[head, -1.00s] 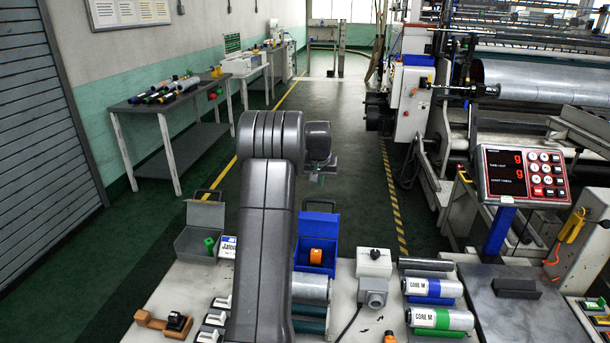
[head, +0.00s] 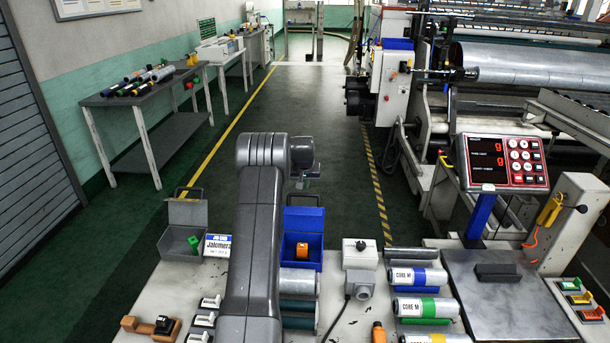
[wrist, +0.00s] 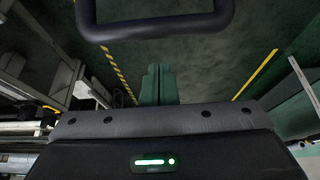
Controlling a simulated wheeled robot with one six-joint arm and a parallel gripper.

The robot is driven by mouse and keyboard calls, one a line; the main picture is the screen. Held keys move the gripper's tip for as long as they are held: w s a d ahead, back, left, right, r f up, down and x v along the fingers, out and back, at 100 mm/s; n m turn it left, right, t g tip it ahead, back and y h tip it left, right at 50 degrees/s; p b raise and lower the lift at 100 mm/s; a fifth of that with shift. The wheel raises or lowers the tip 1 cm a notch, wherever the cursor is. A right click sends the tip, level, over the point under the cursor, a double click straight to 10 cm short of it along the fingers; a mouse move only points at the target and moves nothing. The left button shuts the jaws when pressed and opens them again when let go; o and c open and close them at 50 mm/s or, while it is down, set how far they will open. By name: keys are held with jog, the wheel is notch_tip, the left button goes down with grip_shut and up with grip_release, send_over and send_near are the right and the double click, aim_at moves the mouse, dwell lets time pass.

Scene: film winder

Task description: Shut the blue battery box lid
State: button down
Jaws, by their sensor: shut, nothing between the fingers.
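The blue battery box (head: 289,252) stands at the back edge of the white table in the head view. Its lid (head: 303,219) is raised and open, and an orange object (head: 302,250) shows inside. My gripper (head: 305,184) is above and behind the lid in the picture, beside the end of my raised arm. I cannot tell its exact distance from the lid. In the wrist view my gripper's greenish fingers (wrist: 158,84) are together and hold nothing.
A white switch unit (head: 360,254) and labelled film cores (head: 418,278) are to the right. The control panel (head: 503,162) rises farther right. Floor behind the table is clear.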

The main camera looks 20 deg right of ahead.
jog(key=s, duration=0.1)
jog(key=s+a, duration=0.1)
jog(key=s, duration=0.1)
jog(key=shift+a+p, duration=0.25)
jog(key=shift+p, duration=0.05)
jog(key=shift+d+b, duration=0.1)
jog(key=shift+b, duration=0.2)
